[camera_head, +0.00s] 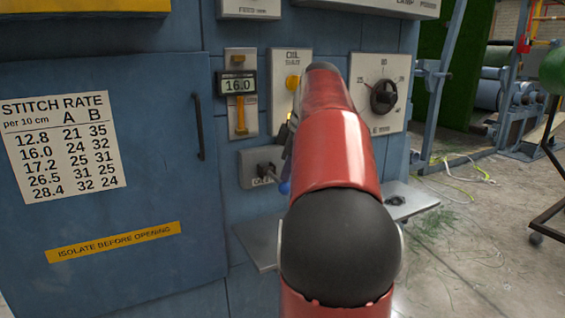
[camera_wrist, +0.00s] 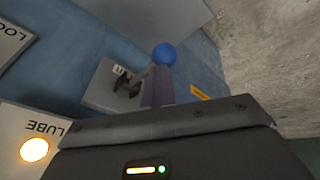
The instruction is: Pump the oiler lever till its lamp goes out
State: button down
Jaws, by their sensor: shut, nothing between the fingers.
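The oiler is a grey box (camera_head: 262,166) low on the blue machine front, with a dark pivot and a lever ending in a blue knob (camera_head: 284,188). The box (camera_wrist: 108,88) and blue knob (camera_wrist: 165,54) also show in the wrist view. My arm hides most of the gripper in the head view.
A dial (camera_head: 384,96) is on the right. A grey shelf (camera_head: 258,243) juts out below. A cabinet door with a stitch rate chart (camera_head: 63,148) fills the left.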

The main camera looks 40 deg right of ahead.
jog(key=shift+s+f+b, duration=0.25)
jog(key=shift+f+b, duration=0.2)
jog(key=shift+f, duration=0.1)
dwell(0.4)
dwell(0.5)
jog(key=shift+w+d+r+p, duration=0.1)
jog(key=shift+w+r+p, duration=0.45)
jog(key=shift+r+p, duration=0.75)
jog(key=shift+w+d+r+p, duration=0.1)
jog(key=shift+w+r+p, duration=0.4)
jog(key=shift+r+p, duration=0.8)
jog(key=shift+w+d+r+p, duration=0.1)
jog(key=shift+w+r+p, duration=0.6)
jog(key=shift+p, duration=1)
jog(key=shift+s+r, duration=0.15)
jog(key=r+p, duration=0.1)
jog(key=w+r+p, duration=0.1)
jog(key=r+p, duration=0.1)
jog(key=w+r+p, duration=0.1)
jog(key=p, duration=0.1)
jog(key=shift+d+r, duration=0.25)
